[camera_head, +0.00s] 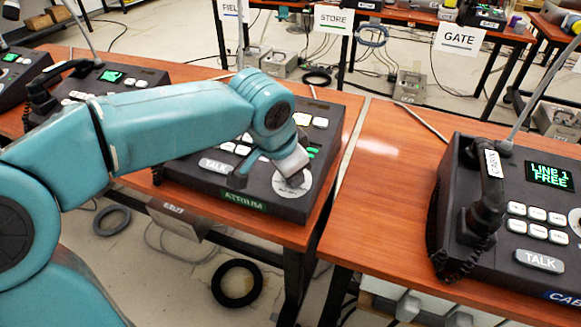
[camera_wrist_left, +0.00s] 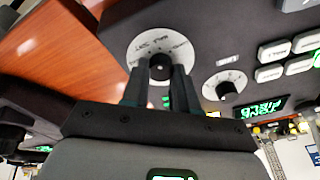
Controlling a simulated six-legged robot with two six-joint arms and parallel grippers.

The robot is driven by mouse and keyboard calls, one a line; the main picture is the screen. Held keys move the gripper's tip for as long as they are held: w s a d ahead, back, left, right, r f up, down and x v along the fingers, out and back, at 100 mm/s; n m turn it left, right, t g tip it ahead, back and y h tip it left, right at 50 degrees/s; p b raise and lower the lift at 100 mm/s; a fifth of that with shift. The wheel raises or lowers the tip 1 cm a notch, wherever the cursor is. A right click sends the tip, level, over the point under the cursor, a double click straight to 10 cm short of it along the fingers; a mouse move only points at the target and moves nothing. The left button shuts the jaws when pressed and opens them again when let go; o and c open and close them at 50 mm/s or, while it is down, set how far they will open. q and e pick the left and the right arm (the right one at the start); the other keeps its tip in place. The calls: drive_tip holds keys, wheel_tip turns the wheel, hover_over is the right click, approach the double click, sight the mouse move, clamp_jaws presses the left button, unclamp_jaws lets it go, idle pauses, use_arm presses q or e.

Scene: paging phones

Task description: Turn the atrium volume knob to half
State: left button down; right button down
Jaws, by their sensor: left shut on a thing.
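The atrium paging phone (camera_head: 243,201) is a dark console with a green ATRIUM label on its front edge. Its knob with a pale round dial plate (camera_head: 292,187) is at the front right corner, partly hidden by my left gripper (camera_head: 290,170). In the left wrist view the black knob (camera_wrist_left: 160,67) sits between the two fingers of my left gripper (camera_wrist_left: 159,72), which is shut on it. The dial lettering is too blurred to read, and the knob's pointer is hidden. My right gripper is not in view.
A second knob (camera_wrist_left: 228,90) sits beside the gripped one in the left wrist view. The TALK button (camera_head: 215,166) is left of my gripper. The cabin phone (camera_head: 525,225) stands on the right table, with bare wood (camera_head: 375,190) left of it.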

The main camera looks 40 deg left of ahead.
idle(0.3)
use_arm(q)
drive_tip(key=c, duration=0.9)
unclamp_jaws()
drive_tip(key=shift+o, duration=0.2)
drive_tip(key=p+v, duration=0.5)
drive_tip(key=v, duration=1.1)
drive_tip(key=shift+s+r, duration=0.1)
drive_tip(key=shift+s, duration=0.1)
